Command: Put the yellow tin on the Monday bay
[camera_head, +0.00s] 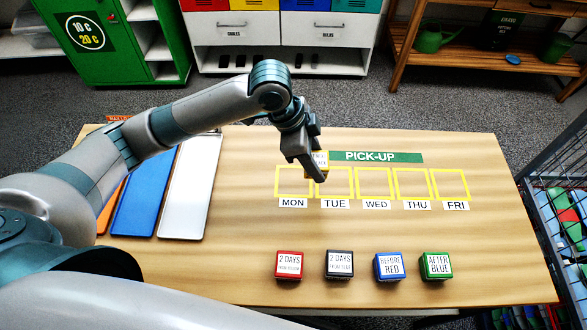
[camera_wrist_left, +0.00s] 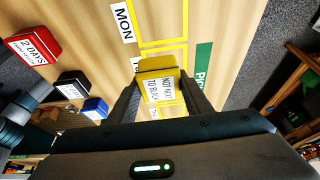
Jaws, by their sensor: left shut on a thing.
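The yellow tin (camera_head: 322,158) is between the fingers of my left gripper (camera_head: 317,172). In the left wrist view the tin (camera_wrist_left: 156,66) shows a yellow top and a white label with black print, with a dark finger on either side. The Monday bay (camera_head: 290,184) is an empty yellow outline above the MON label. In the head view the gripper and tin appear over the border between the Monday and Tuesday bays, near their upper edge. The tin looks held above the table; the exact height is hard to tell. My right gripper is in neither view.
The TUE (camera_head: 336,188), WED, THU and FRI bays look empty. A red tin (camera_head: 290,265), a black tin (camera_head: 339,264), a blue tin (camera_head: 391,266) and a green tin (camera_head: 436,265) stand along the front. Boards (camera_head: 190,190) lie at the left. A wire rack (camera_head: 560,205) stands right.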

